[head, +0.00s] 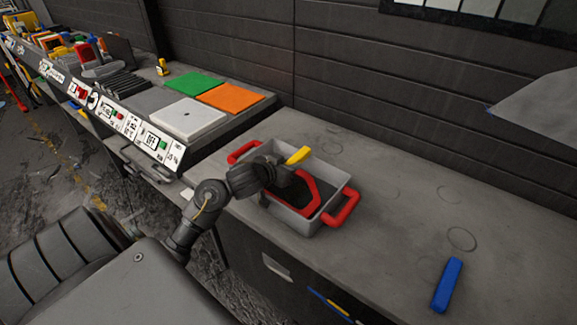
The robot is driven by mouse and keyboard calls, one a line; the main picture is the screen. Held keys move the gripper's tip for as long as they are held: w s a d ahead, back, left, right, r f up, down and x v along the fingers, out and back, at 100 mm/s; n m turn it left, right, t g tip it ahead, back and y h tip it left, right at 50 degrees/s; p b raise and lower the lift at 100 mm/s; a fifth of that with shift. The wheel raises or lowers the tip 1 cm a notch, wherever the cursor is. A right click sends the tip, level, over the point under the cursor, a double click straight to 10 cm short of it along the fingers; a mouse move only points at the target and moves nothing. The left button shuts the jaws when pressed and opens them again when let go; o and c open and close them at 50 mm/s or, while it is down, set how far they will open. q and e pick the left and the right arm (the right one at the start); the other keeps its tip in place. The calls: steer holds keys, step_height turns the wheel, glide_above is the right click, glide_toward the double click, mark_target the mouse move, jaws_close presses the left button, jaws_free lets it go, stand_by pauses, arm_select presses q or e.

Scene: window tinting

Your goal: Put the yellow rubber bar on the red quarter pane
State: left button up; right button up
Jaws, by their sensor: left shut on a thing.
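The yellow rubber bar (299,155) is held in my left gripper (285,170), which is shut on it above the grey tray (333,203). The bar sticks out past the gripper towards the tray's back wall. The red quarter pane (314,190) lies in the tray, a dark piece with a red edge, partly hidden by my gripper and arm. The bar is above and behind the red edge in the picture; I cannot tell whether it touches the pane. My right gripper is not in view.
The tray has red handles (342,208) at its ends and stands on a grey counter (400,220). A blue bar (447,285) lies at the right. Green (195,84), orange (230,97) and white (187,118) squares lie at the left. The counter right of the tray is mostly clear.

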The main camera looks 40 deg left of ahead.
arm_select(q)
steer(key=o, duration=1)
steer(key=shift+f, duration=0.1)
steer(key=shift+c, duration=0.2)
steer(key=p+v, duration=0.2)
steer(key=v, duration=1)
steer(key=shift+r+p, duration=0.2)
steer(key=shift+p, duration=0.1)
